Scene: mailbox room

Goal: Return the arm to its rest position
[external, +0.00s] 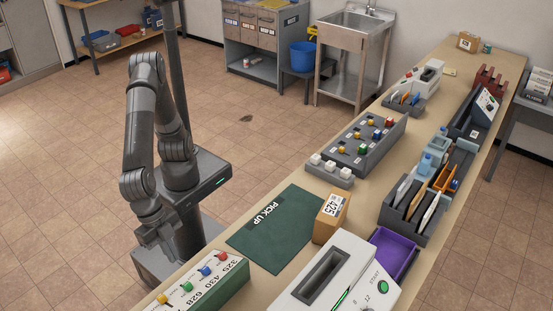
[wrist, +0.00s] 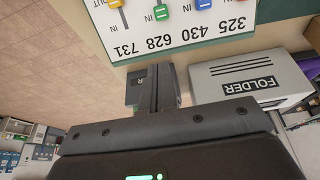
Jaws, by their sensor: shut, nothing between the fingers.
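My arm is folded beside the near left side of the long counter in the external view. My gripper (external: 150,242) hangs low, over my base and left of the counter's edge, apart from it. In the wrist view the gripper's fingers (wrist: 155,86) are together with nothing between them. The finger tips point toward a panel (wrist: 205,25) with colored sliders and the printed numbers 325, 430, 628 and 731. The same panel (external: 195,285) shows at the bottom of the external view.
On the counter lie a green PICK UP mat (external: 275,230), a cardboard box (external: 331,217) marked 425, a white machine (external: 340,280) and a purple tray (external: 393,254). A FOLDER-labelled unit (wrist: 245,82) shows in the wrist view. The tiled floor (external: 60,200) left of me is clear.

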